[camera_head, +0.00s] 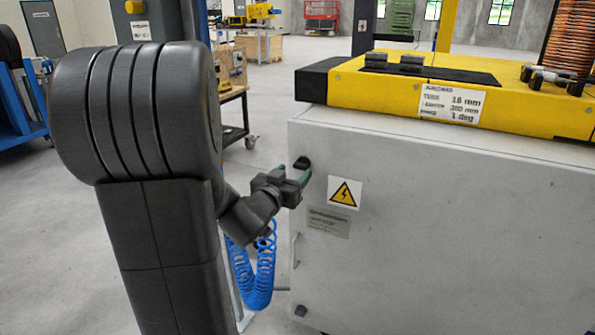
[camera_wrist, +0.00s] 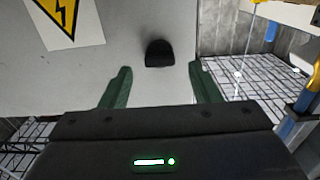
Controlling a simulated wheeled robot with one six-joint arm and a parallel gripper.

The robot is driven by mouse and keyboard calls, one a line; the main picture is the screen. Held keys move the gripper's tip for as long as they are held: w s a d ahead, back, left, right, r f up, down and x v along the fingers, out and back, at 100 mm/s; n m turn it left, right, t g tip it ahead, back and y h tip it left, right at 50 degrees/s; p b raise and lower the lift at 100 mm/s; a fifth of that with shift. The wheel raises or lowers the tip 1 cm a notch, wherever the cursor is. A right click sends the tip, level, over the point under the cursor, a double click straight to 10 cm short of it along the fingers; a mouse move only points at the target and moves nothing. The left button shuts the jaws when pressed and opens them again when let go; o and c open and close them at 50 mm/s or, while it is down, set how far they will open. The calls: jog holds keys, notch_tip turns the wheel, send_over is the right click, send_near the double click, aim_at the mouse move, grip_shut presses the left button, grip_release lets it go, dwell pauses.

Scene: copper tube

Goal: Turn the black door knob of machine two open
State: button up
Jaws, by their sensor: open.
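The black door knob (camera_head: 301,163) is near the upper left corner of the grey cabinet door (camera_head: 420,240) of the machine. In the wrist view the knob (camera_wrist: 159,53) lies ahead of my gripper (camera_wrist: 160,82), between the lines of its two green fingers. The fingers are apart and nothing is between them. In the head view my gripper (camera_head: 294,182) is just in front of and slightly below the knob. I cannot tell the exact gap. The door looks closed.
A yellow warning sign (camera_head: 345,193) is on the door right of the knob. A second black knob (camera_head: 300,310) is at the door's lower left, with a handle (camera_head: 296,250) between. A blue coiled hose (camera_head: 258,285) hangs below my gripper. A wheeled cart (camera_head: 232,95) stands behind.

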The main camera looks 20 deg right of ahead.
aim_at(299, 167)
jog(key=shift+x, duration=1.75)
jog(key=c, duration=1)
